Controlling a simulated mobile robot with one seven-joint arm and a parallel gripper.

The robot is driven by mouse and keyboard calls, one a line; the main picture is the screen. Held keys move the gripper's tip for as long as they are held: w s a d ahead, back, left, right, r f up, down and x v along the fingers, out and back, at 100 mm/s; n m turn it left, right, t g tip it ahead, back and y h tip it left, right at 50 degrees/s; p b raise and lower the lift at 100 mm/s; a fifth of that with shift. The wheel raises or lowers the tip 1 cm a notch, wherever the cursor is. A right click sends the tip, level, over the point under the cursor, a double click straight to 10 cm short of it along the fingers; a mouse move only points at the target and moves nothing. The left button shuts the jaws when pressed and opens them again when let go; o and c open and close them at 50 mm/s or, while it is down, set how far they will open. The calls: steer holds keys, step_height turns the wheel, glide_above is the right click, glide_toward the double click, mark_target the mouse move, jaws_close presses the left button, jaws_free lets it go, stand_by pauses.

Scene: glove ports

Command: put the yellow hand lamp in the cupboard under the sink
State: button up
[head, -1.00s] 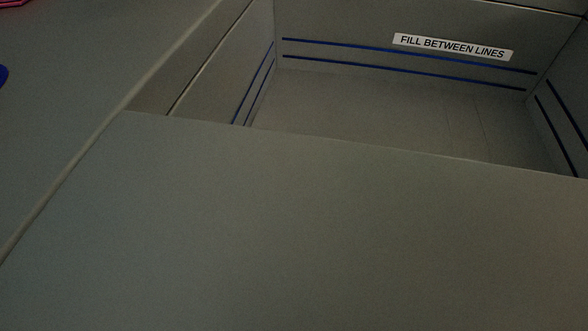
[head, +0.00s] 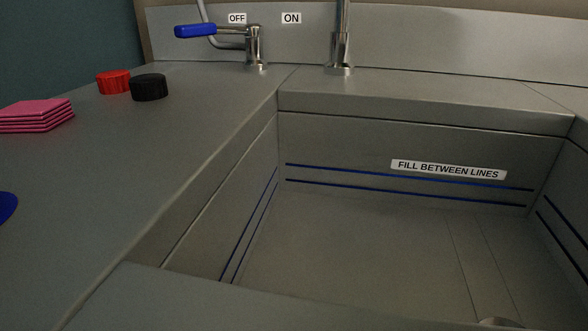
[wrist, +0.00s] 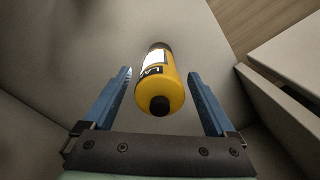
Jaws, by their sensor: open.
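In the wrist view a yellow cylinder with a black end cap, a dark far end and a white label with partly readable black letters, which looks like the yellow hand lamp (wrist: 160,92), lies on or just above a grey surface. My gripper (wrist: 159,73) is open, its two blue fingers on either side of the lamp with a gap at each side. I cannot tell how far beyond the fingertips the lamp is. The head view shows the sink (head: 350,240) from above; the cupboard under it, the lamp and my gripper are not in that view.
In the head view, pink squares (head: 37,116), a red cap (head: 113,82), a black cap (head: 149,87) and a blue item (head: 6,207) lie on the left counter. A blue-handled tap (head: 195,31) stands behind. Pale panels (wrist: 285,75) and wood floor (wrist: 262,25) show at right in the wrist view.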

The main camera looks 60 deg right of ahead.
step_height(320, 180, up, 12)
steer(key=p, duration=0.7)
steer(key=shift+r, duration=0.15)
